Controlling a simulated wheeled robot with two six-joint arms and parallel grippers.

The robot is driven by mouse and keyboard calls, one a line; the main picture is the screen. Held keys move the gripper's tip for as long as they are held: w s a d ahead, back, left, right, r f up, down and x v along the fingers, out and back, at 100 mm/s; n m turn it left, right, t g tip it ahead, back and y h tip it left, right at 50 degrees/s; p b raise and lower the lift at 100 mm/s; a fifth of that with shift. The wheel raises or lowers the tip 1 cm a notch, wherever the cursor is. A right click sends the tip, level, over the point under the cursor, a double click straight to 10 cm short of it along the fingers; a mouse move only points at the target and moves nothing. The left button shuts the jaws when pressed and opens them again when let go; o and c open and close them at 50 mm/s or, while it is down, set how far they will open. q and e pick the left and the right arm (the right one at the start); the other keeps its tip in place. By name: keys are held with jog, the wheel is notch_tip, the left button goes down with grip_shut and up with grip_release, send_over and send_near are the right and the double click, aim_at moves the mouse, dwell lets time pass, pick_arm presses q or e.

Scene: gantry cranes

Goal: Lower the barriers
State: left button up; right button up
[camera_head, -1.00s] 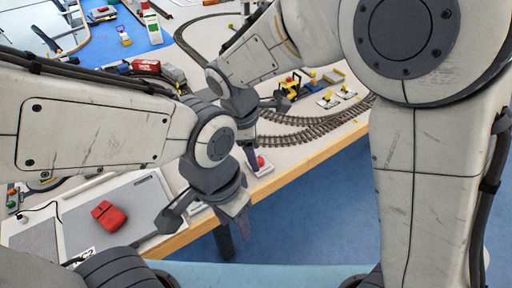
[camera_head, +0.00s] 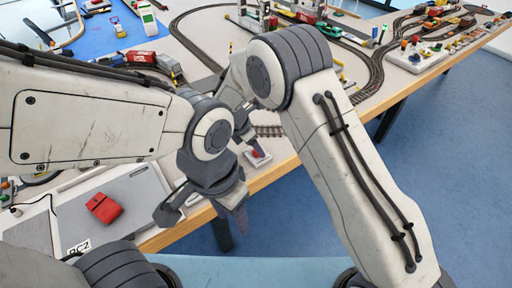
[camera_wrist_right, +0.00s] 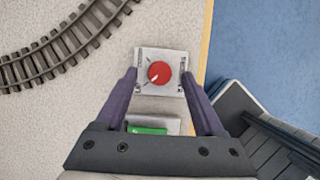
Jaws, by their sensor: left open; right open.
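A red round knob (camera_wrist_right: 159,72) with a pale pointer mark sits on a small white plate (camera_wrist_right: 147,88) in the right wrist view. It also shows near the table's front edge in the head view (camera_head: 256,154). My right gripper (camera_wrist_right: 159,80) is open, with its two purple fingers on either side of the plate and nothing held. Whether the fingers touch the plate I cannot tell. My left gripper (camera_head: 205,210) is open and empty over the table's front edge, left of the knob. I cannot make out the barriers with certainty.
A green-topped block (camera_wrist_right: 148,130) lies close to the plate, between my right fingers. Model track (camera_wrist_right: 55,55) curves nearby. Several trains and small models stand farther back. Blue floor (camera_head: 440,150) is clear at right.

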jog(key=shift+w+d+f, duration=0.2)
jog(key=shift+f, duration=0.45)
grip_shut()
